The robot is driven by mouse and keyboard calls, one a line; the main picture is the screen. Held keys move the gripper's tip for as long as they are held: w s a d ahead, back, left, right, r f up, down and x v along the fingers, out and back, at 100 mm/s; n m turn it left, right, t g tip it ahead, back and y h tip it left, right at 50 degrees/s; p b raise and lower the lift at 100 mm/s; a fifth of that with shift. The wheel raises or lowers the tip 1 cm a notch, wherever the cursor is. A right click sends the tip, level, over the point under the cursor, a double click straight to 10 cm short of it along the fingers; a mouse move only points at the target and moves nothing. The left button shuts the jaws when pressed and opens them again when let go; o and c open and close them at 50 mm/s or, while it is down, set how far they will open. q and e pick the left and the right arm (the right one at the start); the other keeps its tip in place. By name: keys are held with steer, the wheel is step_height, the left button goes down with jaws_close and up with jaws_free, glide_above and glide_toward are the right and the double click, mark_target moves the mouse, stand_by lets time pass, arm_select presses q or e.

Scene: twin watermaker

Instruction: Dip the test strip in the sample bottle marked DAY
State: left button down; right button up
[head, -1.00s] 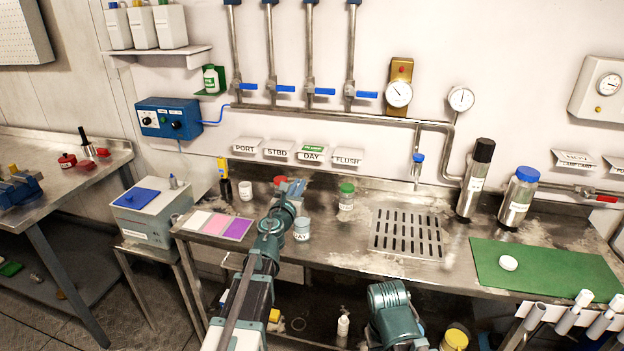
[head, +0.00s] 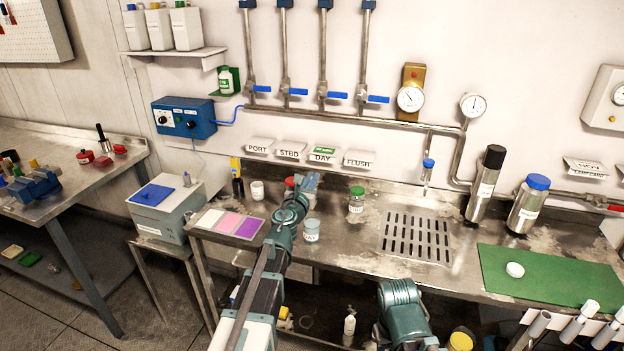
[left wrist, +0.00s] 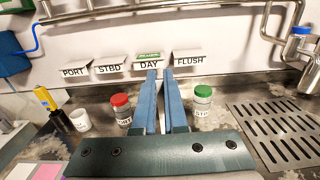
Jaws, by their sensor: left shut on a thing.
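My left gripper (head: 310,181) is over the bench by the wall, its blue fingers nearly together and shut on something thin. The test strip itself cannot be made out between them; the left wrist view shows the fingers (left wrist: 160,88) pointing toward the wall below the DAY sign. My right gripper is out of view.
PORT, STBD, DAY (head: 322,155) and FLUSH signs line the wall. A white cup (head: 257,190), a yellow-and-black tool (head: 237,178) and a colour card (head: 228,223) are at left. A drain grate (head: 416,237) and green mat (head: 550,277) are at right.

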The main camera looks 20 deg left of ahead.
arm_select(q)
step_height(320, 180, down, 11)
steer(key=b, duration=1)
steer(key=shift+r, duration=0.15)
stand_by(2.4)
step_height(320, 180, up, 11)
steer(key=p, duration=1)
steer(key=shift+f, duration=0.2)
stand_by(0.8)
